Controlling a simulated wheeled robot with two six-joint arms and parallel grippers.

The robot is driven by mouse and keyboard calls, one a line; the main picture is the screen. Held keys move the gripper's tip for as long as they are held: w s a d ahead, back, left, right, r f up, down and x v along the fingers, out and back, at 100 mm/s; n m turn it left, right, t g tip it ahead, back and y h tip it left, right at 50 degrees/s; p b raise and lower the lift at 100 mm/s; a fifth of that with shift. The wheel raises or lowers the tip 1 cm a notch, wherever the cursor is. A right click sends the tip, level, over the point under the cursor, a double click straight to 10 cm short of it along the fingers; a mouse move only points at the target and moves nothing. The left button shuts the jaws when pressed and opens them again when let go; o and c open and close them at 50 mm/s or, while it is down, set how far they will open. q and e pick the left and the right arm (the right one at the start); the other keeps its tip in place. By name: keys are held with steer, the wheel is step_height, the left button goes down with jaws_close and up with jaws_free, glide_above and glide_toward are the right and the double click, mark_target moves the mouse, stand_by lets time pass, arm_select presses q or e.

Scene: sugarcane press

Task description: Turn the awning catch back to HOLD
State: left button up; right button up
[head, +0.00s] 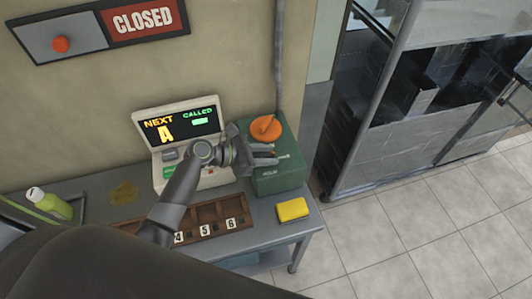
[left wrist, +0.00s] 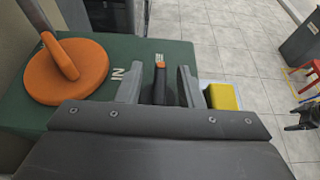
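A green box (head: 282,178) stands at the right end of the grey table, with a round orange knob (head: 266,127) on top. The knob also shows large at the left of the left wrist view (left wrist: 66,72). A small black lever with an orange tip (left wrist: 160,72) shows between the fingers of my left gripper (left wrist: 160,88) in that view. The fingers are open, with a gap visible on each side of the lever. In the head view my left gripper (head: 274,154) is at the box's front, hiding the lever. I cannot read its setting. My right gripper is not in view.
A yellow block (head: 293,209) lies at the table's front right corner. A display unit (head: 183,130) stands left of the box. A grey pipe (head: 280,60) runs behind the box.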

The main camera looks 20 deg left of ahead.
arm_select(q)
steer(key=shift+c, duration=0.2)
jaws_close()
steer(key=shift+m+g, duration=0.3)
steer(key=m+g+h, duration=0.1)
steer(key=m+g, duration=0.2)
steer(key=shift+f+g+h+b, duration=0.1)
steer(key=shift+g+h+b, duration=0.2)
steer(key=shift+g+h, duration=0.1)
steer(key=shift+m+g+b, duration=0.4)
steer(key=shift+m+g, duration=1.5)
steer(key=shift+g, duration=0.1)
